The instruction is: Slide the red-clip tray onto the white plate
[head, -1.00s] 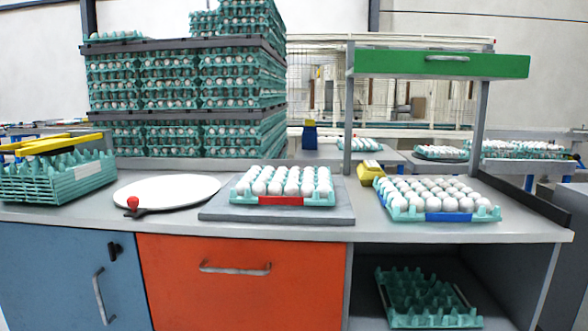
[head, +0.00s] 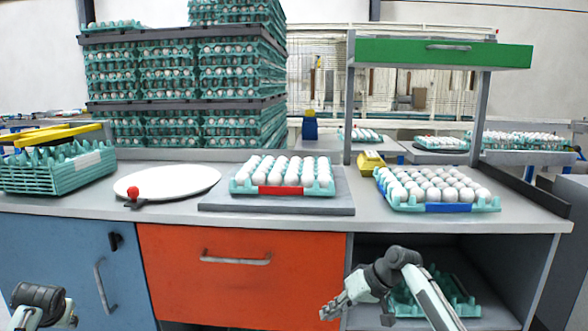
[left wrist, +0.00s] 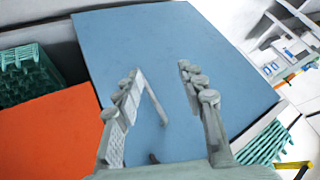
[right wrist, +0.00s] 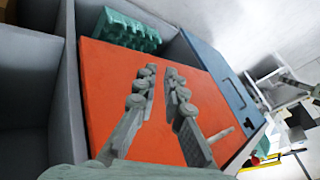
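The red-clip tray (head: 240,188) is teal, full of white eggs, with a red clip (head: 283,191) on its front edge. It rests on a low grey board (head: 275,208) in the middle of the counter. The round white plate (head: 168,183) lies empty to its left, apart from the tray. My right gripper (head: 354,313) is low in front of the cabinet, below the counter top; the right wrist view shows its fingers (right wrist: 161,72) apart and empty. My left gripper (head: 45,312) is at the lower left corner; its fingers (left wrist: 158,70) are wide apart and empty.
A red-knobbed dark piece (head: 133,194) sits at the plate's front edge. A blue-clip egg tray (head: 447,208) stands right of the board, stacked empty trays (head: 55,175) at far left. A green drawer (head: 440,53) hangs above the right side. Tall egg stacks stand behind.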

